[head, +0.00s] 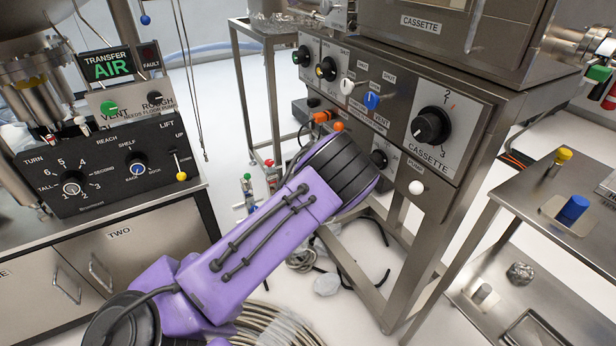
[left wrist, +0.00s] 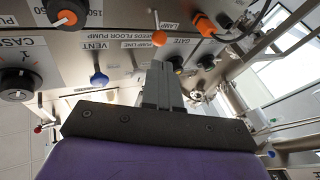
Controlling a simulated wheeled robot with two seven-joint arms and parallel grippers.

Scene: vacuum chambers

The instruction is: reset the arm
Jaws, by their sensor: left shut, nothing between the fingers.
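My left arm, purple with black joints, reaches in from the lower left of the head view toward the steel cabinet's control panel (head: 365,95). Its gripper is hidden there behind the forearm. In the left wrist view my left gripper (left wrist: 166,88) has its grey fingers together, with nothing between them. The panel shows around the fingers, with a blue VENT knob (left wrist: 98,79), an orange ball knob (left wrist: 158,38) and a black CASSETTE dial (left wrist: 17,84). I cannot tell whether the fingertips touch the panel. My right gripper is in neither view.
A black control box (head: 110,165) with TURN, REACH, SHELF and LIFT controls stands at left, below a green TRANSFER AIR display (head: 107,66). A steel side table (head: 530,190) with a blue cylinder (head: 573,209) is at right. Coiled hose (head: 270,325) lies on the floor.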

